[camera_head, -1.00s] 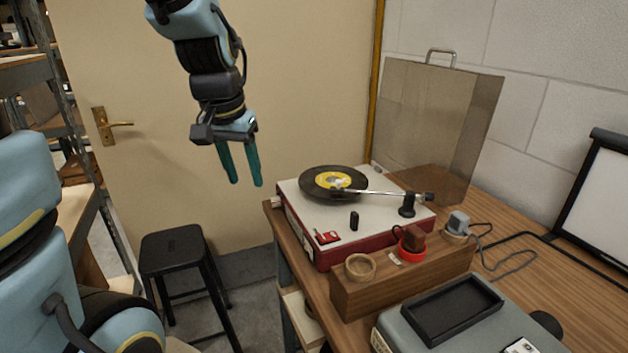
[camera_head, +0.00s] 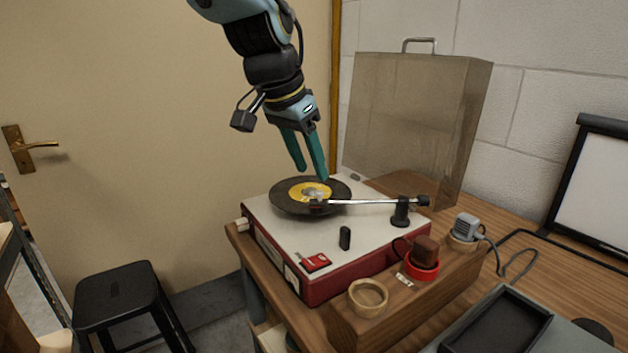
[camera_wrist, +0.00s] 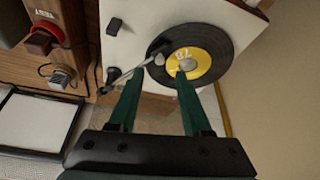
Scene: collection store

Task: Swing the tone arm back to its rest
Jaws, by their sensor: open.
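The tone arm (camera_head: 365,202) is a thin silver bar on a black pivot post (camera_head: 401,212) at the right of the record player. Its head end lies over the black record (camera_head: 285,205) with a yellow label. My gripper (camera_head: 311,174) is open and empty above the back of the record, its two green fingers pointing down. No separate rest can be made out.
The red and white player (camera_head: 345,275) stands on a wooden desk with a clear lid (camera_head: 415,125) upright behind it. A wooden block with cups (camera_head: 366,296) stands in front. A grey case with a black tray (camera_head: 497,335) is at front right.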

